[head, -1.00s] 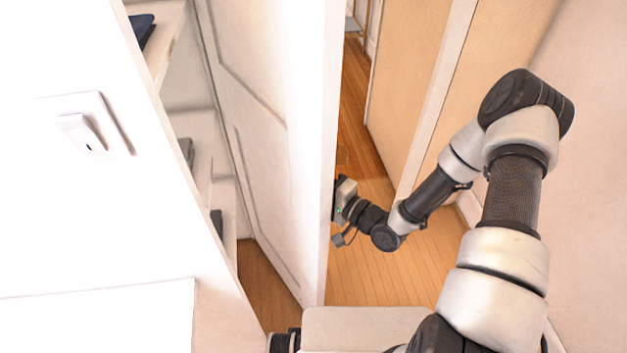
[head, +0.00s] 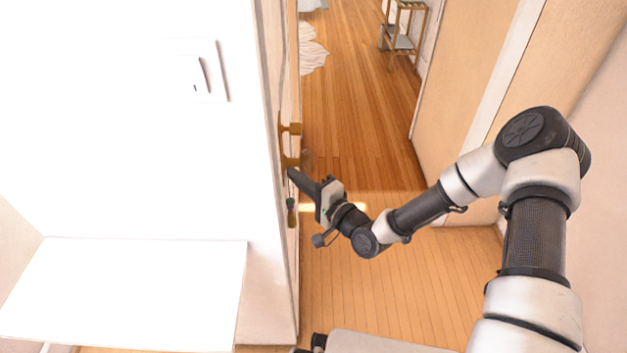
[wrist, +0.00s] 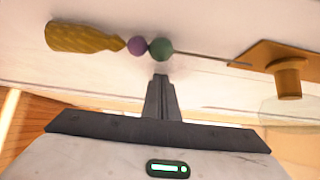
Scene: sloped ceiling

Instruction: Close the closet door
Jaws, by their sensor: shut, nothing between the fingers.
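The closet door (head: 294,80) shows nearly edge-on in the head view, roughly in line with the white wall; I cannot tell whether it is fully shut. Its white face (wrist: 215,20) fills the top of the wrist view. A brass handle (head: 290,129) is on the door and also shows in the wrist view (wrist: 288,80). A tassel (head: 291,214) with purple and green beads hangs by the handle; it also shows in the wrist view (wrist: 85,38). My gripper (head: 292,174) is shut and empty, its fingertips (wrist: 160,80) at or very near the door face; contact is unclear.
A white wall with a light switch (head: 202,72) is left of the door. A white ledge (head: 125,295) is at lower left. A tan wall panel (head: 465,65) is at right.

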